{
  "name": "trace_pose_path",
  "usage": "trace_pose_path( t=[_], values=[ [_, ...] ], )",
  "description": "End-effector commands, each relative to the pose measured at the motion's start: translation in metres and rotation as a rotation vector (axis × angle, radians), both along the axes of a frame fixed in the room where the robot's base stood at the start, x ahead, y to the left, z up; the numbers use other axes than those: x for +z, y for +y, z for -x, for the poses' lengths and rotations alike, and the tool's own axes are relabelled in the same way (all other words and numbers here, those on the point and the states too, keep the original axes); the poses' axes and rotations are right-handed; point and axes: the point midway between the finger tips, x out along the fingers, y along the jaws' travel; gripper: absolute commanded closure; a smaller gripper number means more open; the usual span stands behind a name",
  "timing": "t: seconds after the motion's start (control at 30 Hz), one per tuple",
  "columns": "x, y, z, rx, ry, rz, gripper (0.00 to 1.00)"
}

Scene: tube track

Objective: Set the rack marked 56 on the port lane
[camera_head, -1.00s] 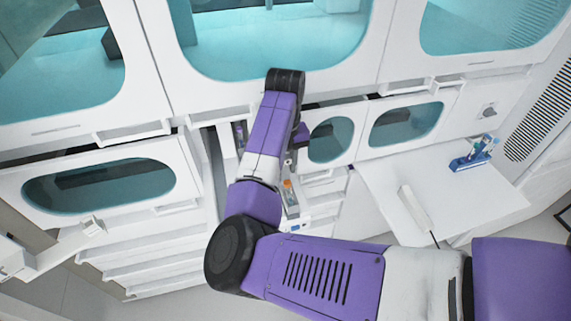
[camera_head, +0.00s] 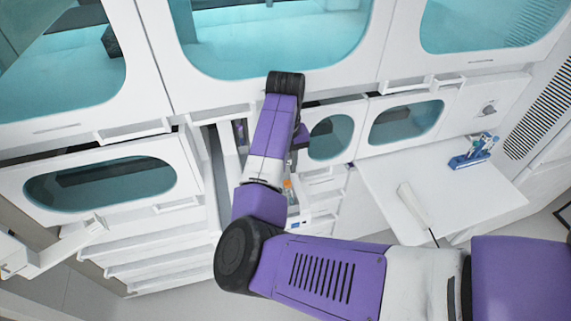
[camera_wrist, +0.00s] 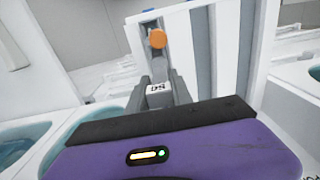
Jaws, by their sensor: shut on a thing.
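In the wrist view my gripper (camera_wrist: 158,98) is shut on a grey rack whose white label (camera_wrist: 157,87) reads 56, upside down. Much of the rack is hidden by the fingers and the purple gripper body. An orange round cap (camera_wrist: 158,39) stands just beyond the label, in line with the rack. In the head view the orange cap (camera_head: 288,185) shows beside my forearm, and my arm hides most of the gripper and rack.
A grey lane strip (camera_head: 216,170) lies left of my forearm between white cabinets. A white table (camera_head: 455,205) at right holds a blue rack with tubes (camera_head: 472,155) and a white bar (camera_head: 415,205). Cabinet fronts with teal windows close in above.

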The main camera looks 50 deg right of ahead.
Motion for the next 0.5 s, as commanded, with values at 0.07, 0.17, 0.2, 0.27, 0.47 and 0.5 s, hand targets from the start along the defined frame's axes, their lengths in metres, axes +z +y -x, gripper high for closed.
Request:
trace_pose_path(
  t=[0.07,0.17,0.2,0.27,0.47,0.5],
  values=[
    [0.0003,0.0000,-0.0002,0.000,-0.001,0.001,1.00],
    [0.0003,0.0000,-0.0002,0.000,-0.001,0.001,1.00],
    [0.0001,-0.0001,-0.0002,0.000,-0.001,0.001,1.00],
    [-0.0006,-0.0001,0.0000,0.000,0.000,0.000,1.00],
    [-0.0044,-0.0002,-0.0001,0.000,-0.001,0.001,1.00],
    [-0.0052,-0.0002,-0.0001,0.000,-0.001,0.001,1.00]
  ],
)
